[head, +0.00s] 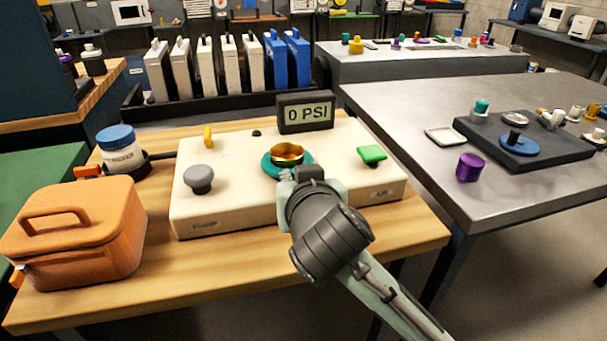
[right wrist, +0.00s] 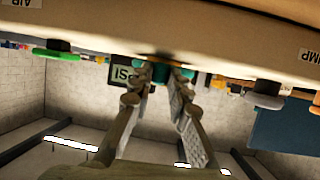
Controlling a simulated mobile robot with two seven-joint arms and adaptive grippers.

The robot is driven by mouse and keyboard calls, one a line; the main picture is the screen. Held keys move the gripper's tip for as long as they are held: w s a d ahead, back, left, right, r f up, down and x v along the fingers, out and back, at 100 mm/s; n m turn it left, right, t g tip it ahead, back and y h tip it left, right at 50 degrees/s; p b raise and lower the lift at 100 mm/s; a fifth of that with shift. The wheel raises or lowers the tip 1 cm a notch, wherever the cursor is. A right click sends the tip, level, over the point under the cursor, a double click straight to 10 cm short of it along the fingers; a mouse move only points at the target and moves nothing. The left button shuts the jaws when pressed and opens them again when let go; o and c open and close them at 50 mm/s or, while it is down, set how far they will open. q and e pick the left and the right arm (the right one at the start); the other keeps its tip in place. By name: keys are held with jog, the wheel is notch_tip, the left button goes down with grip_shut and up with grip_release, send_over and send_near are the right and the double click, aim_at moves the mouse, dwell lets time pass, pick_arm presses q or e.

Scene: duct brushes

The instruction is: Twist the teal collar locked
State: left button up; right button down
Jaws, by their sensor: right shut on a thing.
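The teal collar (head: 271,165) sits around a brass-coloured ring (head: 287,152) on the cream panel box (head: 235,205). My right gripper (head: 298,174) reaches in from the lower right, and its hand hides the collar's near side. In the right wrist view, which is upside down, my two fingers close on either side of the teal collar (right wrist: 152,72), just off the panel face. The fingers are shut on it. Whether the collar is locked cannot be told. My left gripper is not in view.
A display (head: 306,112) reading 0 PSI stands behind the collar. A green knob (head: 371,154), a grey knob (head: 199,177) and a yellow lever (head: 208,136) flank it on the panel. An orange case (head: 85,235) and a blue-lidded jar (head: 120,150) stand to the left.

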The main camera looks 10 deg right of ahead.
jog(key=shift+a+f, duration=0.1)
dwell(0.5)
jog(key=c, duration=1.4)
grip_release()
jog(key=shift+c, duration=0.2)
notch_tip(320, 180, up, 10)
